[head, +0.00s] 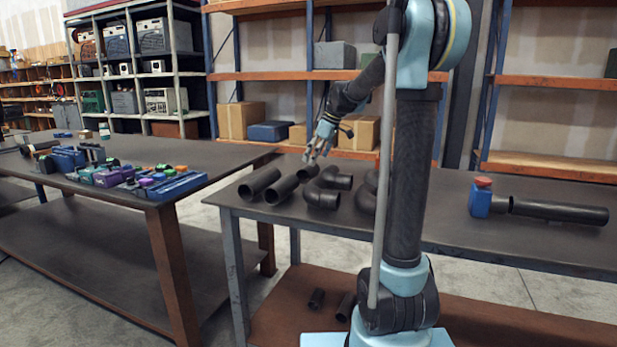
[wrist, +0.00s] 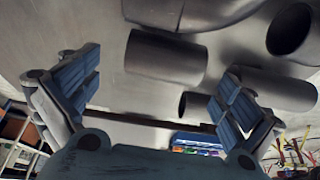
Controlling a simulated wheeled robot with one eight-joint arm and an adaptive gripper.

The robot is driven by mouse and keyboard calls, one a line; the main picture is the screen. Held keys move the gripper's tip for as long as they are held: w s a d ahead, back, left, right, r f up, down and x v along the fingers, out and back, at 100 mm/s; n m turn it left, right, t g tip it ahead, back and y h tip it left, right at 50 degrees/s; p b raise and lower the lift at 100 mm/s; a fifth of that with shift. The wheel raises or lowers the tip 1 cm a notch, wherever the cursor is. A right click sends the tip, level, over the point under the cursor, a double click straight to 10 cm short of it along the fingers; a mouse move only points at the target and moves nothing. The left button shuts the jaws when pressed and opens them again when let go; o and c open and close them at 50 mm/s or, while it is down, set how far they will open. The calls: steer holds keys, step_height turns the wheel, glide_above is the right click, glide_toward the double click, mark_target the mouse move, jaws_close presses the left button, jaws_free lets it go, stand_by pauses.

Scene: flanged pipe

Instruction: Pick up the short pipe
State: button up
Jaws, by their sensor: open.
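Several dark pipe pieces lie on the near table. A short straight black pipe (head: 307,173) lies at the far end of the row of straight pieces, close to the elbows. In the wrist view it appears to be the piece (wrist: 165,58) lying ahead of my fingers, roughly between them and apart from both. My gripper (head: 312,157) hangs just above this pipe, pointing down, with its fingers spread. In the wrist view, the blue-padded fingers of my gripper (wrist: 160,88) are wide apart with nothing held between them.
Two other straight pipes, a front one (head: 281,190) and a left one (head: 259,184), lie close by. Elbow pipes, including one elbow (head: 322,198), crowd the right side. The table's (head: 430,228) front middle is bare.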

mark_target(308, 173)
steer(key=shift+s+x, duration=0.1)
steer(key=shift+x, duration=1.65)
steer(key=shift+s+x, duration=0.15)
steer(key=shift+x, duration=1.65)
steer(key=shift+a+r, duration=0.1)
steer(key=shift+a, duration=0.1)
steer(key=c, duration=1.3)
